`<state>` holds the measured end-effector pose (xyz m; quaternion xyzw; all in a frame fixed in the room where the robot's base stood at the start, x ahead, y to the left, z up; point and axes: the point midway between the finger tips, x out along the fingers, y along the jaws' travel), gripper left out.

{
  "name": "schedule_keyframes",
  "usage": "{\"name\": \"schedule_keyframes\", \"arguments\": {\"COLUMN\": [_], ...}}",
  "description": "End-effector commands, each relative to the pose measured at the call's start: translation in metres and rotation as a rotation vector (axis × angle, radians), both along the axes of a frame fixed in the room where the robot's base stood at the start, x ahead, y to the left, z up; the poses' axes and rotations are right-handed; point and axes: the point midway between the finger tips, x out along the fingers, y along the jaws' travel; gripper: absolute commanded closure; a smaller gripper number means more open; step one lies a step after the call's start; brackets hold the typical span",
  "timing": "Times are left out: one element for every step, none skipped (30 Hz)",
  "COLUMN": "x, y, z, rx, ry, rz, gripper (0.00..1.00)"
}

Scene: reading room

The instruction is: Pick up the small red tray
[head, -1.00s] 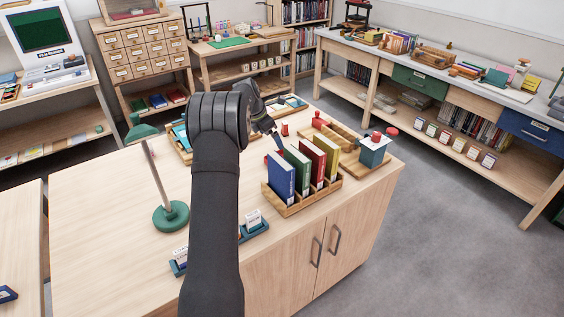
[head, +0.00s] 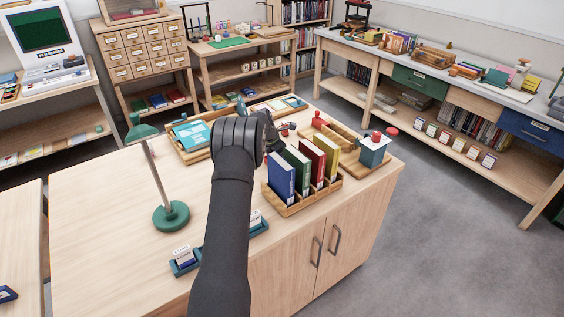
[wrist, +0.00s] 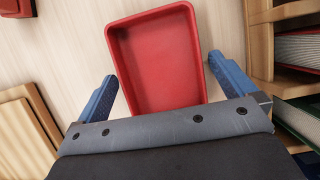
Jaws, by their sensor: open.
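The small red tray (wrist: 158,62) is a shallow open rectangular tray, empty, lying on the pale wooden top in the wrist view. My gripper (wrist: 162,72) is open, with one blue finger on each side of the tray's near part. A narrow gap shows at each finger, and the tray is not gripped. The tray's near end is hidden behind the gripper body. In the head view my gripper (head: 278,131) is over the cabinet top behind the book rack, mostly hidden by my own wrist, and I cannot make out the tray clearly there.
A wooden rack (head: 312,199) of upright books stands close to the right of my arm. A wooden tray with blue items (head: 190,133) lies behind left. A green lamp (head: 170,214) stands at left. A blue box with a red knob (head: 374,152) stands at right.

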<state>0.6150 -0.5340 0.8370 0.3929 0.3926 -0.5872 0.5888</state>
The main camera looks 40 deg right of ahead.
Motion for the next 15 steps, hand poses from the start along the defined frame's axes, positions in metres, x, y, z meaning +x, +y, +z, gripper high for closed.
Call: {"name": "schedule_keyframes", "arguments": {"x": [0.0002,0.0002,0.0002,0.0001,0.0001,0.0001,0.0001,0.0001,0.0001,0.0001,0.0001,0.0001,0.0003,0.0003,0.0003], "y": [-0.0003,-0.0002,-0.0001,-0.0001,0.0000,0.0000,0.0000,0.0000,0.0001,0.0001,0.0001,0.0001,-0.0001,-0.0001,-0.0001], "z": [0.0003,0.0005,0.0007,0.0006,0.0007,0.0007,0.0007,0.0008,0.0007,0.0007,0.0007,0.0008,0.0014,0.0014,0.0014], "rx": [-0.001,-0.001,-0.001,0.000,0.000,0.000,0.000,0.000,0.000,0.000,0.000,0.000,-0.001,-0.001,-0.001], "ry": [-0.001,-0.001,-0.001,-0.001,0.000,0.000,0.000,0.000,0.000,0.000,0.000,0.000,-0.001,-0.001,-0.001], "rz": [0.000,0.000,0.000,0.000,0.000,0.000,0.000,0.000,0.000,0.000,0.000,0.000,0.000,0.000,0.000], "gripper": [0.00,0.00,0.00,0.00,0.02,0.10,0.16,0.22,0.29,0.35,0.41,0.48,0.48,0.48,0.48]}}
